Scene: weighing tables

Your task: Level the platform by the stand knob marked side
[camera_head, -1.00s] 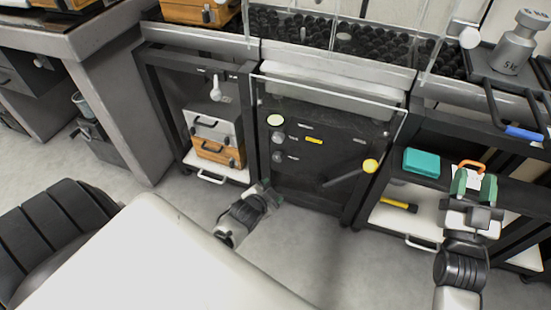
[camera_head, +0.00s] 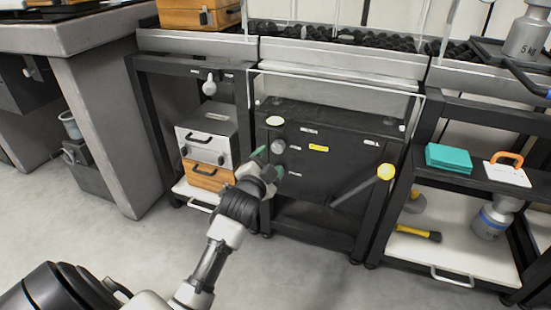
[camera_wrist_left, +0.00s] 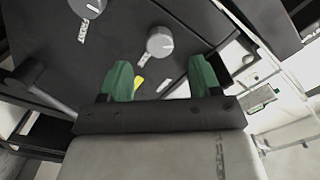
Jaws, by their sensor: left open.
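The dark stand panel (camera_head: 320,170) carries a grey round knob (camera_head: 278,146). A second knob lower down is hidden behind my left gripper (camera_head: 270,163) in the head view. My right gripper is out of view.
A lever with a yellow end (camera_head: 387,171) sticks out right of the knobs. Left stand a silver case (camera_head: 205,140) and an orange case (camera_head: 207,177). Right are a teal box (camera_head: 449,157) and a white block with orange handle (camera_head: 507,175). Floor in front is clear.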

